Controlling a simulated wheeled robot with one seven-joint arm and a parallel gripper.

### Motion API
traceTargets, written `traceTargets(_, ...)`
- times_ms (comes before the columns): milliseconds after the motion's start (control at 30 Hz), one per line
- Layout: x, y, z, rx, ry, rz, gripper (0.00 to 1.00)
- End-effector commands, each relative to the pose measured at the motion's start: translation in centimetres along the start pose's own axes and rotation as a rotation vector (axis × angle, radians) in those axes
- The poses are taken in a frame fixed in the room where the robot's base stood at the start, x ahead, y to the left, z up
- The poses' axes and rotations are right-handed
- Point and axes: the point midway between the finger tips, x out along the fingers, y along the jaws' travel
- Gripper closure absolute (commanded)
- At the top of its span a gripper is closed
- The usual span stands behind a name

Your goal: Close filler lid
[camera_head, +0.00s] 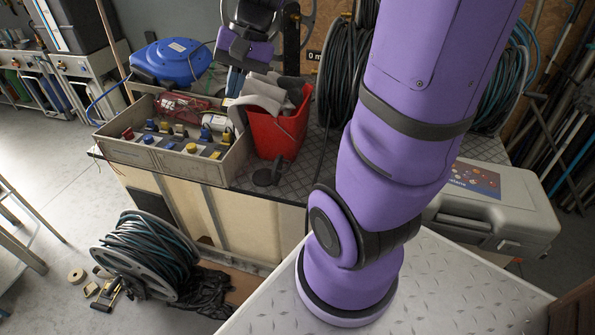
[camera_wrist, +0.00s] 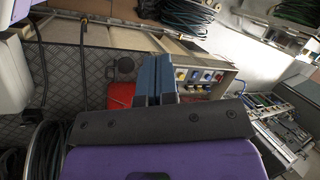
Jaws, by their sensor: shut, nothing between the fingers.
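A small dark round piece (camera_head: 267,176), which looks like the filler lid, is on the checkered metal deck in front of the red bucket. A dark disc, probably the same piece, shows in the wrist view (camera_wrist: 125,64), just left of my fingertips. Its hinge and exact tilt are too small to tell. My gripper (camera_head: 234,82) is shut and empty, its blue fingers pointing down behind the red bucket, apart from the dark piece. The closed fingers also show in the wrist view (camera_wrist: 157,62).
The red bucket (camera_head: 271,135) holds grey cloths and stands between my gripper and the dark piece. A grey box (camera_head: 168,155) with coloured sockets is to its left. A blue reel (camera_head: 178,60) and black hose coils (camera_head: 338,75) stand behind. A grey case (camera_head: 500,210) is at right.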

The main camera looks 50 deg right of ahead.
Motion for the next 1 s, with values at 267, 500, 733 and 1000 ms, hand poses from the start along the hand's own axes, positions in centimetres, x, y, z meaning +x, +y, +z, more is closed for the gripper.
traceTargets(267, 3.8, 4.0, -7.0, 0.367, -0.119, -0.165, 1.0)
traceTargets(500, 7.3, 9.2, -12.5, 0.682, -0.184, -0.328, 1.0)
traceTargets(733, 11.1, 15.9, -16.8, 0.991, -0.22, -0.493, 1.0)
traceTargets(1000, 16.6, 25.5, -19.9, 1.354, -0.226, -0.693, 1.0)
